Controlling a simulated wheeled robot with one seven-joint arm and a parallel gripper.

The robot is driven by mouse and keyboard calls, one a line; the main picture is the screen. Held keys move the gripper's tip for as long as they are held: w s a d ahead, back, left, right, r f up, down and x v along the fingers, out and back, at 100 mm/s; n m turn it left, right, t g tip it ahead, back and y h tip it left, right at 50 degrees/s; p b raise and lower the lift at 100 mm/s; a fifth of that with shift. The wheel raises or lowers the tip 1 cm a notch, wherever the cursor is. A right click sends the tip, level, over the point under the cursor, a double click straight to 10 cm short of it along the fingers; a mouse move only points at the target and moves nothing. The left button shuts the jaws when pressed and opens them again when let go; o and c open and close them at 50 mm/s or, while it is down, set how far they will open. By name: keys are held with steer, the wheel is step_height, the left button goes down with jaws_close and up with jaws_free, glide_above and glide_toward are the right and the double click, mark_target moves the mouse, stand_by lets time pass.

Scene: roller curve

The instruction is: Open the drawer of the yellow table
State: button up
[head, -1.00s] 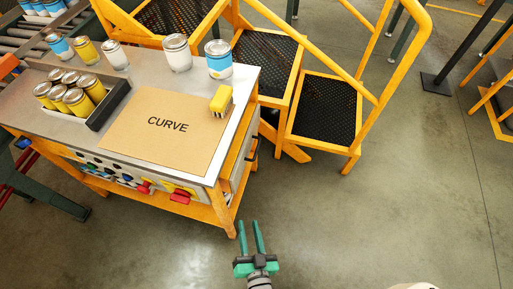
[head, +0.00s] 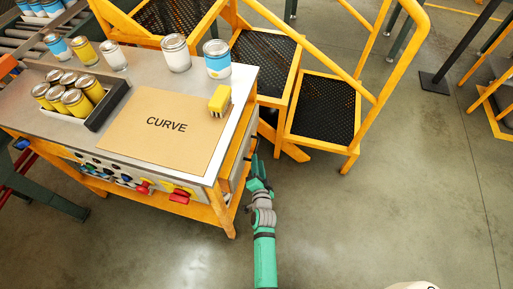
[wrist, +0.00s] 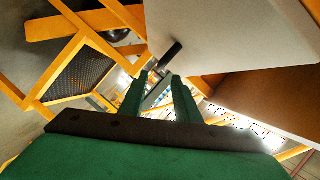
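The yellow table (head: 222,215) has a grey metal top and stands at the left in the head view. Its drawer, a pale panel (wrist: 235,35), fills the upper right of the wrist view. A short dark handle (wrist: 171,54) sticks out from the panel. My gripper (head: 258,168) is beside the table's right side, below the top's edge. In the wrist view my gripper's two green fingers (wrist: 160,80) are apart, with the handle just beyond their tips. I cannot tell whether they touch it. The drawer looks shut.
On the table are a CURVE board (head: 160,150), a yellow brush (head: 220,98), several paint cans and a dark tray (head: 108,108) of cans. Yellow steps (head: 325,105) stand close behind my gripper.

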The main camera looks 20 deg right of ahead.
mark_target(256, 147)
steer(key=x, duration=0.9)
steer(key=shift+w+d, duration=0.1)
steer(key=shift+w, duration=0.2)
jaws_close()
